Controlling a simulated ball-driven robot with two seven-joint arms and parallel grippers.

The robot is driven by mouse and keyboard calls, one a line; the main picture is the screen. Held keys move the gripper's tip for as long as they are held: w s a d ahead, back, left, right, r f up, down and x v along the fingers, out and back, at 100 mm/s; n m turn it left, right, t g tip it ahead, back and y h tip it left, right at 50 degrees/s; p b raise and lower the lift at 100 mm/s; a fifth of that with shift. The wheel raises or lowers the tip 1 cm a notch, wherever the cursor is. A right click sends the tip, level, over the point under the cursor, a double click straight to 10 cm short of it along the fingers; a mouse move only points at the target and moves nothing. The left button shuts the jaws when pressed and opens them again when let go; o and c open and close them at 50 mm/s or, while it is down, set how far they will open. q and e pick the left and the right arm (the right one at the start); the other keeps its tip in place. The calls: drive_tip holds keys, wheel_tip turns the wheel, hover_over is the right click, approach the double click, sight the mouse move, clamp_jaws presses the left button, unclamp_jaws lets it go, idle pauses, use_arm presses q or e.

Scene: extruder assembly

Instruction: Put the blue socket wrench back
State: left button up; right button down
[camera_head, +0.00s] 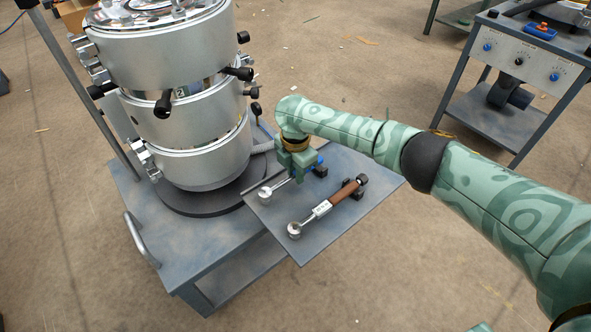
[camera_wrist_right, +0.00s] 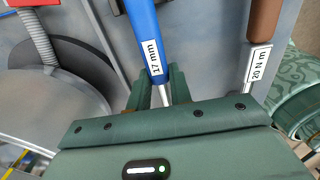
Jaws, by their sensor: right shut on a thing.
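The blue socket wrench (camera_head: 280,184) is at the grey tray (camera_head: 262,222) beside the silver extruder. Its metal shaft and socket end show, and a bit of its blue handle shows behind my gripper. My right gripper (camera_head: 297,174) is over it, fingers down, shut on the wrench. In the right wrist view the blue handle (camera_wrist_right: 146,35), labelled 17 mm, leads to a metal shaft between the fingers (camera_wrist_right: 150,95). I cannot tell whether the wrench touches the tray or its black holder (camera_head: 321,171). My left gripper is not in view.
A brown-handled torque wrench (camera_head: 325,207), labelled 20 N m, lies close to the right on the tray, with a black holder (camera_head: 350,186) at its handle. The tall extruder (camera_head: 195,120) stands close on the left. The tray's front corner is bare.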

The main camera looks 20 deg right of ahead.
drive_tip(key=shift+f+b, duration=0.3)
drive_tip(key=shift+f, duration=0.45)
drive_tip(key=c, duration=1.2)
unclamp_jaws()
